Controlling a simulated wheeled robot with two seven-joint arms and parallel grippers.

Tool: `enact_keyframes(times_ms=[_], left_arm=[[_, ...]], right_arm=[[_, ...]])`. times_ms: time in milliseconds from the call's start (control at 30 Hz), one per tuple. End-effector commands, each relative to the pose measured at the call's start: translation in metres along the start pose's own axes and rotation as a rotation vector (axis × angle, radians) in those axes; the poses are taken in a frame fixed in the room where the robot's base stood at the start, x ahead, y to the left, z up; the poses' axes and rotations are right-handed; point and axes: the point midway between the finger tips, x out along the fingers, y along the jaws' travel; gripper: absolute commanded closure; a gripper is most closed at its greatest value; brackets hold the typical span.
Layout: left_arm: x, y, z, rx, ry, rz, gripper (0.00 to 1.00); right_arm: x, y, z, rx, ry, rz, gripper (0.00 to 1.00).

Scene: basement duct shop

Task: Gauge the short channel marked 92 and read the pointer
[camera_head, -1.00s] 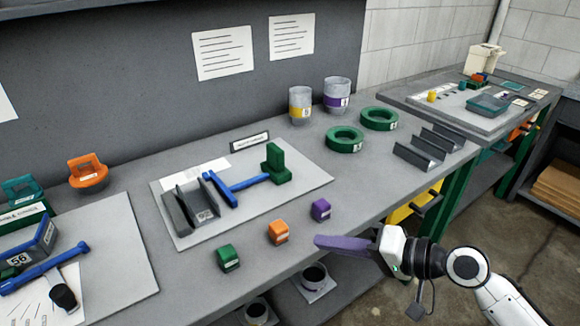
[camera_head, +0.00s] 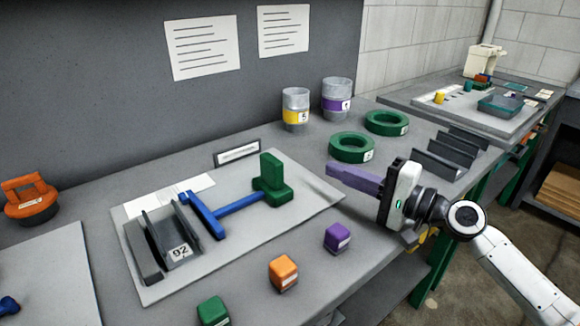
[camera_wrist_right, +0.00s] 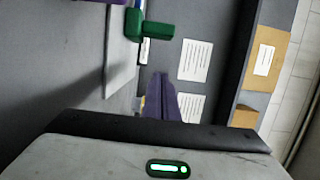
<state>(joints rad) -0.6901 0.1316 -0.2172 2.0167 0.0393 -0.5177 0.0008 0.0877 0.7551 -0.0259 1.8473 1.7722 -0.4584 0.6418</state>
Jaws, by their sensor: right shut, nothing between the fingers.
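The short grey channel marked 92 (camera_head: 182,246) lies on the left part of a light grey board (camera_head: 300,208) on the bench. A blue T-shaped gauge (camera_head: 232,208) lies right of it, its crossbar near the channel and its stem reaching toward a green stepped block (camera_head: 271,181). I cannot make out a pointer. My right gripper (camera_head: 338,172), with purple fingers, is shut and empty above the bench, right of the board. Its fingers also show in the right wrist view (camera_wrist_right: 160,95), where the green block (camera_wrist_right: 148,27) is at the top. My left gripper is not in view.
Green (camera_head: 212,311), orange (camera_head: 283,272) and purple (camera_head: 337,237) cubes stand along the bench front. Green rings (camera_head: 351,147), two cups (camera_head: 296,108) and grey channels (camera_head: 450,155) are at the back right. An orange handled object (camera_head: 30,198) is at left.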

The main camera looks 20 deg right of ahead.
Motion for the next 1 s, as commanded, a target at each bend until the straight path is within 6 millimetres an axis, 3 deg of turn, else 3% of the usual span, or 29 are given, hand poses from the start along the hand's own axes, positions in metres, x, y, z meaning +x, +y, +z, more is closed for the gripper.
enact_keyframes(times_ms=[433, 500, 700, 1000], left_arm=[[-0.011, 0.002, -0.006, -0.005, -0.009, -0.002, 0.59], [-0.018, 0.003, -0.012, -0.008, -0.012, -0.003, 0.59], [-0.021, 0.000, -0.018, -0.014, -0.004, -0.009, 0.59], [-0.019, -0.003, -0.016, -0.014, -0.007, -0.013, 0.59]], right_arm=[[0.091, -0.004, 0.002, -0.001, -0.003, -0.002, 1.00], [0.090, -0.005, 0.017, -0.002, -0.005, 0.003, 1.00], [0.095, -0.003, 0.036, -0.002, -0.002, 0.002, 1.00], [0.095, 0.000, 0.040, -0.001, -0.002, 0.001, 1.00]])
